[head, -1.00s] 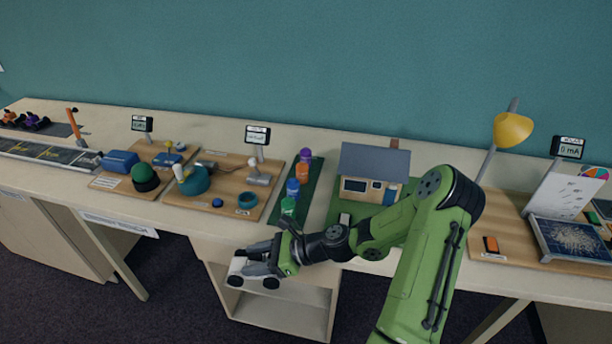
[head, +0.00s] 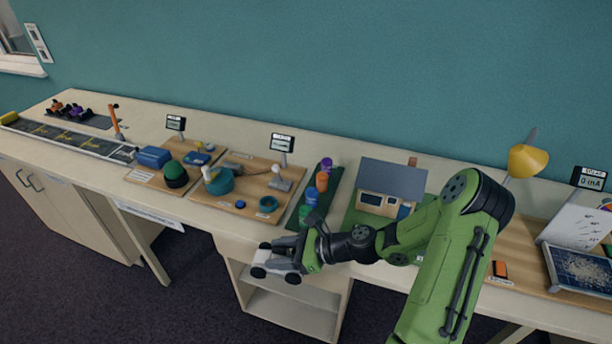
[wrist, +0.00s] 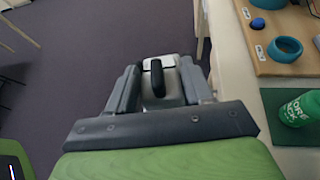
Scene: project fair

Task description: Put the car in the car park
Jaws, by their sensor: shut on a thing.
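My gripper (head: 284,258) is shut on a white toy car (head: 260,272) with black wheels. It holds the car in the air in front of the table's front edge.
Coloured canisters (head: 321,181) and a model house (head: 391,187) stand behind my arm.

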